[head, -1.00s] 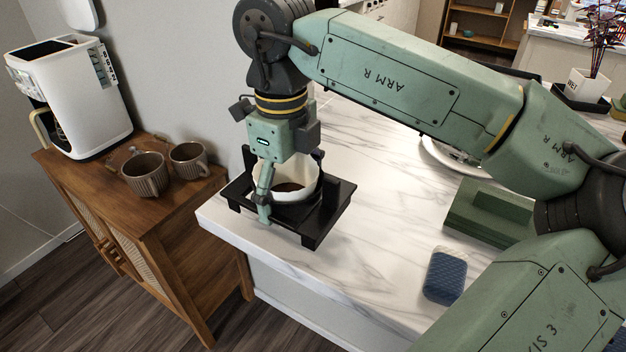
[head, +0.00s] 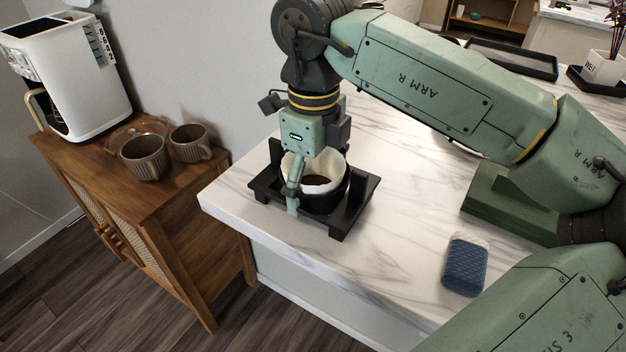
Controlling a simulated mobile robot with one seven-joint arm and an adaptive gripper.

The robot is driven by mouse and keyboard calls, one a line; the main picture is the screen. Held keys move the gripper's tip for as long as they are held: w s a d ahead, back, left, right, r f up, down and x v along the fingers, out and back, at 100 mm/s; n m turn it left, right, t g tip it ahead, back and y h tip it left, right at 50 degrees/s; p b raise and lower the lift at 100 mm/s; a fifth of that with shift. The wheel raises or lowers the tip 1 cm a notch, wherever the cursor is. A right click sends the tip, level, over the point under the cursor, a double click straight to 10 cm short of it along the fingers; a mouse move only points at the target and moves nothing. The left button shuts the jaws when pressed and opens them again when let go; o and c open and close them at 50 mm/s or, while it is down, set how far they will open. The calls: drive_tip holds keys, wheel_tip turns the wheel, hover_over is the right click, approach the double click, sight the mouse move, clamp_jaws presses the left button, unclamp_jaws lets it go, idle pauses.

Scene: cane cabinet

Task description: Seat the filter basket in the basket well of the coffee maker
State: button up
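The filter basket (head: 332,200) is a black round cup with a white paper liner and dark brown contents. It sits upright in a black stand (head: 340,236) on the marble counter. My gripper (head: 292,200) points down at the basket's near left side and appears shut on it. One green finger shows in front of the basket. The other finger is hidden, so the exact contact is unclear. The white coffee maker (head: 85,85) stands on the wooden cabinet at the far left. Its basket well cannot be made out from here.
Two brown ribbed mugs (head: 145,160) stand on the cabinet (head: 185,195) beside the coffee maker.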

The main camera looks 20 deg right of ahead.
drive_tip(key=o, duration=0.4)
